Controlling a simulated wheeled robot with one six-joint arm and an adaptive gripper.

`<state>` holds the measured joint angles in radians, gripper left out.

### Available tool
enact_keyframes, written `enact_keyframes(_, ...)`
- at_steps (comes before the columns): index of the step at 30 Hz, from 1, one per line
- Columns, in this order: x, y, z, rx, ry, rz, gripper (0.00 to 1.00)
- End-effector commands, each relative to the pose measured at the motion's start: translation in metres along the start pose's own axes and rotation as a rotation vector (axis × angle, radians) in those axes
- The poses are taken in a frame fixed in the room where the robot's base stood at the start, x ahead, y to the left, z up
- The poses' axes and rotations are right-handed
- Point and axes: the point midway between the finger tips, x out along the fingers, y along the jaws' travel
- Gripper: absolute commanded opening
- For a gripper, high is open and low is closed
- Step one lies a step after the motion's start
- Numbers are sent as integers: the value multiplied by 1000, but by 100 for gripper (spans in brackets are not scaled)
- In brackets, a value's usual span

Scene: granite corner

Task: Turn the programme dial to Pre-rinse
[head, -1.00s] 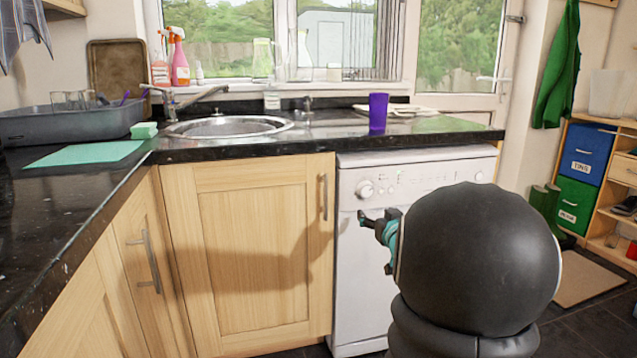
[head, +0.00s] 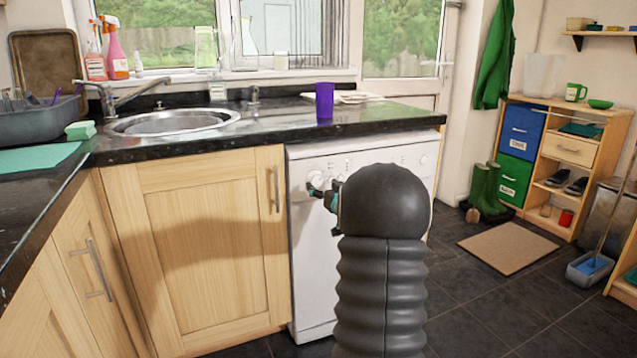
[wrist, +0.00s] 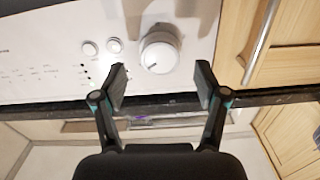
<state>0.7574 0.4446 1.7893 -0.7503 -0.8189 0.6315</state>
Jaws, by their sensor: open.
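The white dishwasher (head: 312,265) stands under the counter with its control panel at the top. The round programme dial (wrist: 161,54) is white with a small dark mark on its face; in the wrist view it lies just beyond my fingertips, between their lines. In the head view the dial (head: 315,177) is partly covered by my gripper (head: 325,190). My gripper, also in the wrist view (wrist: 161,80), is open and empty, one finger to each side, with no visible contact on the dial. The programme names around the dial are too small to read.
A wooden cupboard door with a metal handle (head: 274,190) is just left of the dishwasher. The black counter (head: 265,135) overhangs the panel and holds a purple cup (head: 325,101).

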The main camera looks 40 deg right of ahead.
Motion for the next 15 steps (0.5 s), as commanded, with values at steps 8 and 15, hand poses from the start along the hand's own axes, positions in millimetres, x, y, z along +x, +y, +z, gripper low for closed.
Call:
enact_keyframes(8,28,0,0,1,0,1,73)
enact_keyframes(15,31,0,0,0,0,1,73)
